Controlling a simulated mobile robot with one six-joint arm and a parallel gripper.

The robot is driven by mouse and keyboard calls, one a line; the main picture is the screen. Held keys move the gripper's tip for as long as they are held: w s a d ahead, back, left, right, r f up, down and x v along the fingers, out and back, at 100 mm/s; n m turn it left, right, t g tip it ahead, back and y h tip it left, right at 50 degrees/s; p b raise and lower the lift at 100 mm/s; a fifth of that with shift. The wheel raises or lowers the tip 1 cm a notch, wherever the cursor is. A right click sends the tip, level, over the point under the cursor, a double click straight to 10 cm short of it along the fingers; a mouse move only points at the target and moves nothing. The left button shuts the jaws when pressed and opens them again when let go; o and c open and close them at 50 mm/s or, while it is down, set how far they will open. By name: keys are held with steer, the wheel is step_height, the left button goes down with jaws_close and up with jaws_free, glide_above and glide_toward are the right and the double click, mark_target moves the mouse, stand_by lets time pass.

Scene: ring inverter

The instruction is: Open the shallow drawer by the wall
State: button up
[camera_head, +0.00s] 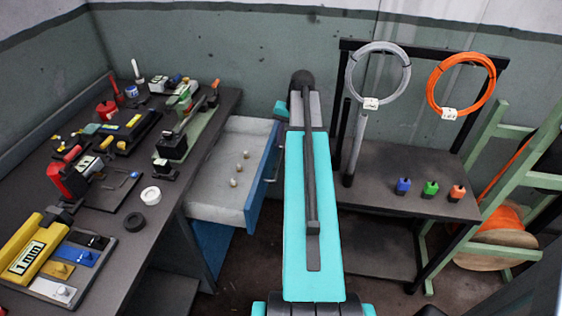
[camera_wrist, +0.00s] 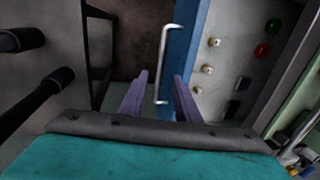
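The shallow drawer (camera_head: 214,188) stands pulled out from the bench's right side, its pale inside showing. Its blue front (camera_head: 262,178) also shows in the wrist view (camera_wrist: 182,45). A thin metal handle (camera_wrist: 165,65) runs along that front and also shows in the head view (camera_head: 275,166). My gripper (camera_wrist: 160,76) is open, with its two purple fingers on either side of the handle's lower end in the picture. Neither finger visibly presses on the handle; the depth gap cannot be told. In the head view my arm hides most of the gripper.
Three small pale knobs (camera_head: 239,169) lie in the drawer. The dark workbench (camera_head: 118,222) at left carries tools and several coloured parts. A dark table (camera_head: 388,163) with three coloured blocks and a rack of cable coils (camera_head: 378,76) stands right of my arm. A green frame (camera_head: 520,185) is farther right.

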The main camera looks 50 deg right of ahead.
mark_target(279, 166)
steer(key=shift+w+a+f+p, duration=0.2)
steer(key=shift+w+f+p, duration=0.15)
steer(key=shift+f, duration=1.45)
steer(key=shift+w+a+f+p, duration=0.2)
steer(key=shift+w+f+p, duration=0.1)
steer(key=shift+f, duration=1.55)
steer(key=shift+w+a+f+p, duration=0.25)
steer(key=shift+f+p, duration=0.1)
steer(key=shift+f, duration=1.45)
steer(key=shift+d, duration=0.1)
jaws_close()
